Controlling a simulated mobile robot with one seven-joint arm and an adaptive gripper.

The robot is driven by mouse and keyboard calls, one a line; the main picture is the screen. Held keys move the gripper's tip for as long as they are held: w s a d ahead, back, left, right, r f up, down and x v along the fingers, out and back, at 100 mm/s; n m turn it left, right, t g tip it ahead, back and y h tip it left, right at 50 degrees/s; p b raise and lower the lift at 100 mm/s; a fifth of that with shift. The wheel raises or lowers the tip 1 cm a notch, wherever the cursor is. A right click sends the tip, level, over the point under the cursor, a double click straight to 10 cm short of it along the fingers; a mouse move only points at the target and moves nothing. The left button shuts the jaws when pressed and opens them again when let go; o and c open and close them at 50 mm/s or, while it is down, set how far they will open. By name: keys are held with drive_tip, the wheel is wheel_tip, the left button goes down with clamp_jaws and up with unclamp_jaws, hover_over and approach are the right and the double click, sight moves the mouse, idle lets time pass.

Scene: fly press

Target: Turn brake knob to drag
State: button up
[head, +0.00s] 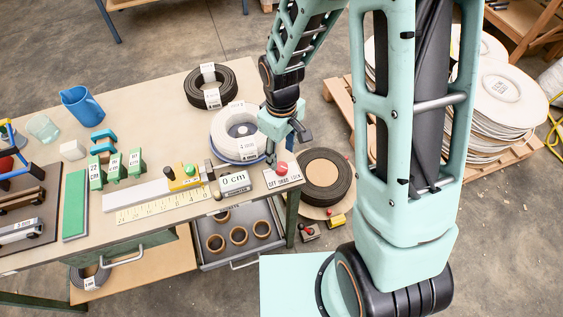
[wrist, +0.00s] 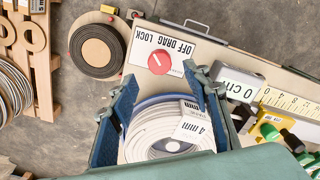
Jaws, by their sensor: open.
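The red brake knob (head: 281,168) sits on a white plate at the front right corner of the bench. In the wrist view the knob (wrist: 159,61) shows a pale pointer mark, but I cannot tell for sure which label it points at. The plate (wrist: 180,44) reads OFF, DRAG, LOCK, upside down in this view. My gripper (head: 285,150) is just above and behind the knob. In the wrist view its two blue fingers are spread wide and the gripper (wrist: 162,80) is open and empty, with the knob just beyond and between the fingertips, apparently untouched.
A white coil marked 4 mm (wrist: 150,130) lies on the bench below my fingers. The 0 cm display (head: 234,183) stands close beside the knob plate, with a ruler (head: 160,207) further left. A dark coil (head: 325,178) lies beyond the bench's right edge.

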sight(281, 166)
drive_tip(key=shift+f, duration=3)
drive_tip(key=shift+c, duration=0.4)
drive_tip(key=c, duration=1.1)
drive_tip(key=shift+m, duration=0.3)
drive_tip(key=m+b, duration=0.2)
drive_tip(key=m, duration=0.1)
drive_tip(key=shift+f, duration=0.1)
drive_tip(key=m+b, duration=0.1)
drive_tip(key=m, duration=0.4)
drive_tip(key=shift+b, duration=0.35)
